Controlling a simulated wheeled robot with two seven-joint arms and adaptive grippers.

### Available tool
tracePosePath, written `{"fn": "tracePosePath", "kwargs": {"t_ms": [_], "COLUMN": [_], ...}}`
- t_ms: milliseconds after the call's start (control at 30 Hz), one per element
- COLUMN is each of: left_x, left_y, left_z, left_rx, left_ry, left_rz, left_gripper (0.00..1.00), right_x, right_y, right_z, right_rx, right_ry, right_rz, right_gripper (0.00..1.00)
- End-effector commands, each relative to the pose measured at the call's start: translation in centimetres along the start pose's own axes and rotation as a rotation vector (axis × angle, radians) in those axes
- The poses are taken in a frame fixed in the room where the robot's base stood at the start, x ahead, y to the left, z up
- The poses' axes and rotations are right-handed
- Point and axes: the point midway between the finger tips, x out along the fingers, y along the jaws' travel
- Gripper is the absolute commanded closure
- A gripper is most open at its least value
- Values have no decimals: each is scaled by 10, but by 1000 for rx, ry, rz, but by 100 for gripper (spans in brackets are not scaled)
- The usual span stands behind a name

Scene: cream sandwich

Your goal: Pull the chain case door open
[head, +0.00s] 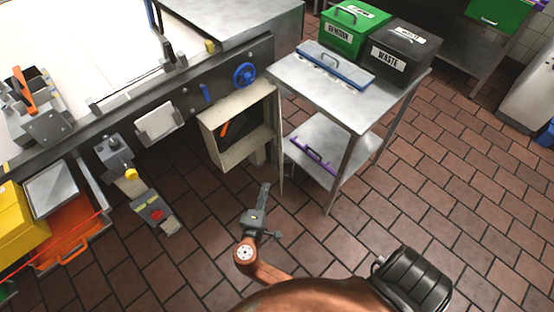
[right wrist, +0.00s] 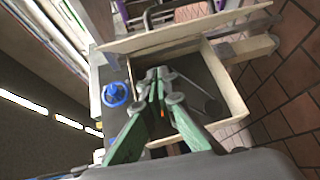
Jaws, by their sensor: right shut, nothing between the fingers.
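The chain case (head: 246,150) is a beige box on the front of the machine, below the blue handwheel. Its front is open and shows a dark inside with an orange piece. Its door (head: 281,150) stands swung out on the right side, seen nearly edge-on. In the right wrist view the door (right wrist: 185,34) runs along the top, out from the open case (right wrist: 233,88). My right gripper (head: 265,186) is shut and empty, in front of and below the case in the head view. Its closed green fingers (right wrist: 158,75) overlap the case opening in the wrist view. My left gripper is not in view.
A steel table (head: 330,92) with a green bin (head: 345,40) and a black waste bin (head: 400,50) stands close to the door's right. A blue handwheel (head: 244,74) is above the case. Yellow and orange bins (head: 65,250) sit at lower left. Tiled floor is clear in front.

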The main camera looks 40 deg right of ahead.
Motion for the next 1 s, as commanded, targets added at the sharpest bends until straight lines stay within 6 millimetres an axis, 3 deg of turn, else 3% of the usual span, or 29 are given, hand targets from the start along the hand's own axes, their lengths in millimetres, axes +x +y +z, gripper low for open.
{"fn": "tracePosePath", "kwargs": {"t_ms": [33,100,200,367,767,1000], "left_x": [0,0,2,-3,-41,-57], "left_y": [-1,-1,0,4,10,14], "left_z": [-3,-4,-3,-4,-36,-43], "left_rx": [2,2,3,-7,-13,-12], "left_ry": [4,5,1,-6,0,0], "left_rz": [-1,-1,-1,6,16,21], "left_gripper": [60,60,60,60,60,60], "right_x": [-6,-13,-14,3,83,89], "right_y": [21,42,56,60,70,71], "right_z": [-7,-13,-16,-16,-16,16], "right_rx": [8,14,19,18,17,16], "right_ry": [-2,-4,-8,-8,-8,-7], "right_rz": [53,108,146,153,151,148], "right_gripper": [100,100,100,100,100,100]}}
